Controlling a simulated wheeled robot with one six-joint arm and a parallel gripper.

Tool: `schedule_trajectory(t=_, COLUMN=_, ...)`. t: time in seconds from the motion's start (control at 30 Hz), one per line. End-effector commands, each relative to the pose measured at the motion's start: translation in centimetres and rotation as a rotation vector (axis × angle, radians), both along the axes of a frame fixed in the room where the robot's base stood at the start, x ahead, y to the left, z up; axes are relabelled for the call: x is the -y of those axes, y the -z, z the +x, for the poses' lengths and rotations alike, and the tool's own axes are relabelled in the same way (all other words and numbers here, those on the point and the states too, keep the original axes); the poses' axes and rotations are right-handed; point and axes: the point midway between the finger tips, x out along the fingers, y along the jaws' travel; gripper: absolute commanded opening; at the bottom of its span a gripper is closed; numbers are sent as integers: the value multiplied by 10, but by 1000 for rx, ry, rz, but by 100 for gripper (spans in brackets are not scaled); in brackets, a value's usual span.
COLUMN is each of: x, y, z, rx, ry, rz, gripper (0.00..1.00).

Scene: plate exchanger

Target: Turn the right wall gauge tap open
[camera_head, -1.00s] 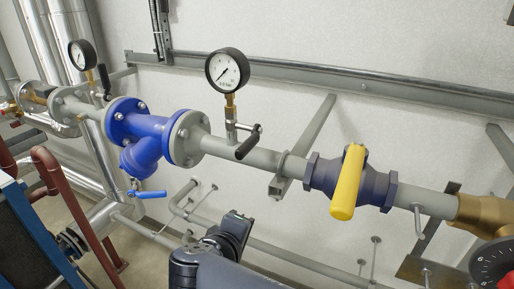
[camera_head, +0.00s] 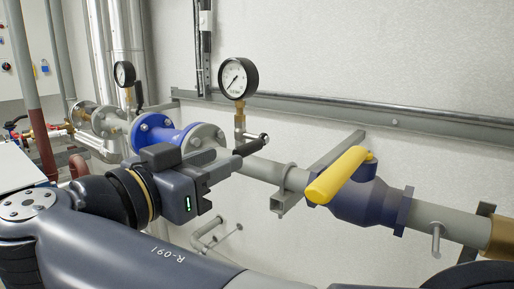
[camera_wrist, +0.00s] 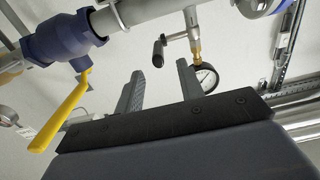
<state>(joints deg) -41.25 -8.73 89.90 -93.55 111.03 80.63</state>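The right wall gauge (camera_head: 238,78) is a round white dial in a black rim on a brass stem above the grey pipe. Its tap has a black handle (camera_head: 252,147) sticking out from the stem toward me. My gripper (camera_head: 230,162) is beside this handle, reaching in from the lower left. In the wrist view, the two grey fingers (camera_wrist: 160,68) are apart with nothing between them. The black handle (camera_wrist: 158,53) appears just beyond the fingertips, in line with the gap. The gauge dial (camera_wrist: 206,79) is partly behind the right finger. I cannot tell whether anything touches.
A yellow lever (camera_head: 338,175) on a dark blue valve (camera_head: 370,203) is to the right. A blue flanged fitting (camera_head: 160,137) and the left gauge (camera_head: 124,74) are to the left. A grey rail (camera_head: 330,110) runs along the wall behind.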

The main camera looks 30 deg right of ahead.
Motion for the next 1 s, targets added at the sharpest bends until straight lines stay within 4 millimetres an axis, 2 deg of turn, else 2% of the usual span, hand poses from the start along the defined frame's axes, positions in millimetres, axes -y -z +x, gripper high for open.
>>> schedule_trajectory(t=0.5, x=64, y=-1, z=21, rx=-3, ry=5, rz=1, gripper=36)
schedule_trajectory(t=0.73, x=81, y=-1, z=28, rx=-2, ry=2, rz=0, gripper=36)
schedule_trajectory(t=1.0, x=86, y=0, z=30, rx=-3, ry=-1, rz=1, gripper=36)
